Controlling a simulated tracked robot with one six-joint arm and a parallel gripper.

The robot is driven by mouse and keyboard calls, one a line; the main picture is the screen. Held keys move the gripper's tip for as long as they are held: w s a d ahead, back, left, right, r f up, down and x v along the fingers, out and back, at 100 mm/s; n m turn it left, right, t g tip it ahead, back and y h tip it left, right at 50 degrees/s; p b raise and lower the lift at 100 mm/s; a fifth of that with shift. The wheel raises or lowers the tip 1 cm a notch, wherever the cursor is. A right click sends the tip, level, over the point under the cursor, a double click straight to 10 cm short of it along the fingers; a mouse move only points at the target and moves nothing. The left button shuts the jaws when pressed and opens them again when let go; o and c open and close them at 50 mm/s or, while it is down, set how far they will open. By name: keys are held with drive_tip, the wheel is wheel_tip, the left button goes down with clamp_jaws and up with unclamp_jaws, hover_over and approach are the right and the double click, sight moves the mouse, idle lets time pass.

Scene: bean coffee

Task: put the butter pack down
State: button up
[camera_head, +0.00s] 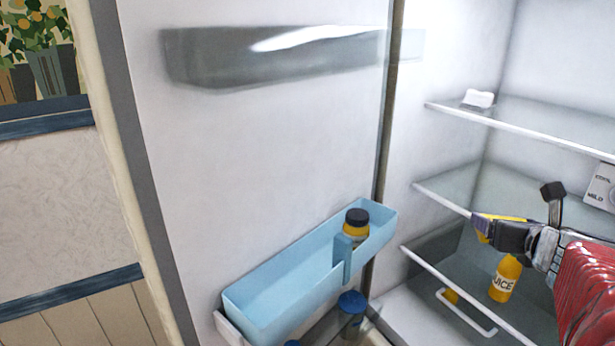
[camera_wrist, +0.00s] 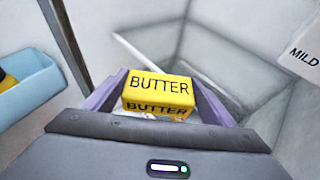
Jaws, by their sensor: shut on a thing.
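The yellow butter pack (camera_wrist: 158,86) with black lettering is between the two purple fingers of my gripper (camera_wrist: 160,92) in the wrist view. My gripper is shut on it. In the head view my gripper (camera_head: 492,228) reaches in from the right into the open fridge. The butter pack shows there only as a small yellow patch (camera_head: 482,224) at the fingertips. It is in front of the middle glass shelf (camera_head: 441,196), close to the shelf's front edge. I cannot tell whether the pack touches the shelf.
A juice bottle (camera_head: 505,278) stands in the lower drawer (camera_head: 465,312). A white carton marked MILD (camera_head: 600,188) is at the right. A small white item (camera_head: 478,98) sits on the upper shelf. The open door holds a blue bin (camera_head: 285,282) with a dark-capped jar (camera_head: 356,224).

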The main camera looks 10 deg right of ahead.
drive_tip(key=shift+w, duration=0.1)
hover_over(476, 207)
drive_tip(key=shift+s+a, duration=0.2)
drive_tip(key=shift+s, duration=0.25)
idle(0.5)
drive_tip(key=shift+w+d, duration=0.15)
drive_tip(key=shift+w, duration=0.1)
drive_tip(key=shift+w+f, duration=0.1)
drive_tip(key=shift+f, duration=1.6)
drive_tip(key=shift+f, duration=0.1)
drive_tip(key=o, duration=1.2)
